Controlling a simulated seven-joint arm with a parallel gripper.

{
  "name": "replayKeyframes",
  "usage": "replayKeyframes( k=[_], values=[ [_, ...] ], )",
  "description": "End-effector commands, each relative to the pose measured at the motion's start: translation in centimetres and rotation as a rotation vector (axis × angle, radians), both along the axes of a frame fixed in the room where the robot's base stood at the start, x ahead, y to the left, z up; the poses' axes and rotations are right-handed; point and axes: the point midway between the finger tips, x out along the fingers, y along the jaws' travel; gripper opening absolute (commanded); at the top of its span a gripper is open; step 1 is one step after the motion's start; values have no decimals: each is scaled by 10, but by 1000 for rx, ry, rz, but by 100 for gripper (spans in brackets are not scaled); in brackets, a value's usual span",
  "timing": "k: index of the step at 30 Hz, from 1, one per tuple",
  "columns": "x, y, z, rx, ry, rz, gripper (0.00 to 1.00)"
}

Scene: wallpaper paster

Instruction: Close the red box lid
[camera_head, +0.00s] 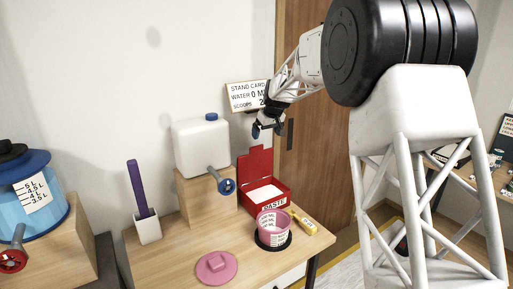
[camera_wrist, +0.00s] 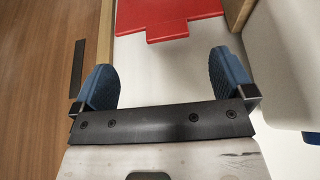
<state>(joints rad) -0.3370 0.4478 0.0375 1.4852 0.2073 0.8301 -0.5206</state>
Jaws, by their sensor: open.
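The red box (camera_head: 279,197) stands on the wooden table, labelled PASTE, with white contents showing inside. Its red lid (camera_head: 256,162) is raised upright at the back of the box. In the wrist view the red lid (camera_wrist: 150,18) shows at the top, with a small tab toward my gripper. My gripper (camera_head: 268,131) is above and behind the lid, near the wall. In the wrist view my gripper (camera_wrist: 163,78) has its two blue fingertips wide apart with nothing between them. The lid's tab lies just beyond the fingertips; I cannot tell the exact gap.
A white tank (camera_head: 201,146) with a blue tap sits on a wooden block left of the box. A sign card (camera_head: 245,97) is behind my gripper.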

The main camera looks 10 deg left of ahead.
Motion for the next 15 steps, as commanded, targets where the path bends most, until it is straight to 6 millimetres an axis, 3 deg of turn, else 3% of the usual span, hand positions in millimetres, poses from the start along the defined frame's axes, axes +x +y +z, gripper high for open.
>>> replayKeyframes(
  k=[6,15],
  values=[
    [21,26,-17,3,-9,34,100],
    [26,32,-20,4,-11,41,100]
  ],
)
